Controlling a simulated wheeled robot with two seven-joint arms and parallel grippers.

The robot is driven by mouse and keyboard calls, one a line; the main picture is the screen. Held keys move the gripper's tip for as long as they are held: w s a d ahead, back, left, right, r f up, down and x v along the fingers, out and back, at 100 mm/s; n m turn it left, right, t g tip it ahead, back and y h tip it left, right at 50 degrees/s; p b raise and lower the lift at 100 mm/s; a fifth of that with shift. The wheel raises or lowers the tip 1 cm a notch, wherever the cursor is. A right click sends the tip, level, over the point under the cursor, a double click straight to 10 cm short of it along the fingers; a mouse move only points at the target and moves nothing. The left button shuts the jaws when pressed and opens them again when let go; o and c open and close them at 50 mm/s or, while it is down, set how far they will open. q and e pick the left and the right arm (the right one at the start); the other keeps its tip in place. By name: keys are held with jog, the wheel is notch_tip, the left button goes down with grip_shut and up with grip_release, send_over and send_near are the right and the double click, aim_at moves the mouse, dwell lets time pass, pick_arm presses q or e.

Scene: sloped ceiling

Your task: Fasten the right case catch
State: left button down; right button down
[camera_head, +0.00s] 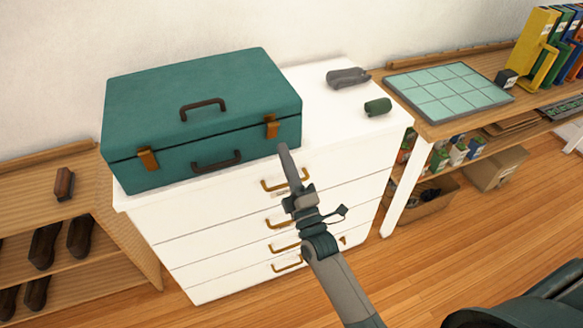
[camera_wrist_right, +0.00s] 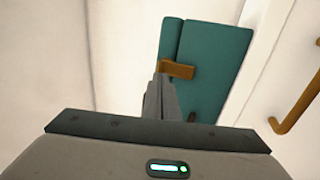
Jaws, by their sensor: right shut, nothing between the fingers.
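The teal case (camera_head: 215,115) lies closed on top of a white chest of drawers. Its right catch (camera_head: 271,127), an orange-brown tab, is on the front face near the right end; I cannot tell whether it is fastened. The left catch (camera_head: 147,159) is on the same face. My right gripper (camera_head: 284,150) is shut and empty, with its tips just below and right of the right catch. In the right wrist view, the gripper's fingers (camera_wrist_right: 160,95) point toward the catch (camera_wrist_right: 177,70) on the teal case (camera_wrist_right: 215,55). Contact is unclear. My left gripper is out of view.
The white chest of drawers (camera_head: 185,245) has brass handles that stick out below my right gripper. A grey object (camera_head: 347,77) and a green roll (camera_head: 377,106) lie on its top, right of the case. A shoe rack (camera_head: 75,200) stands at left, a wooden desk (camera_head: 440,125) at right.

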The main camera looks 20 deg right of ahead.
aim_at(274, 125)
jog(key=shift+p+x, duration=0.8)
jog(key=shift+x, duration=1.4)
jog(key=shift+r, duration=0.15)
jog(key=shift+w+r+p, duration=0.3)
jog(key=shift+r+p, duration=0.05)
jog(key=shift+p, duration=0.1)
jog(key=shift+w+r, duration=0.35)
jog(key=shift+w, duration=0.1)
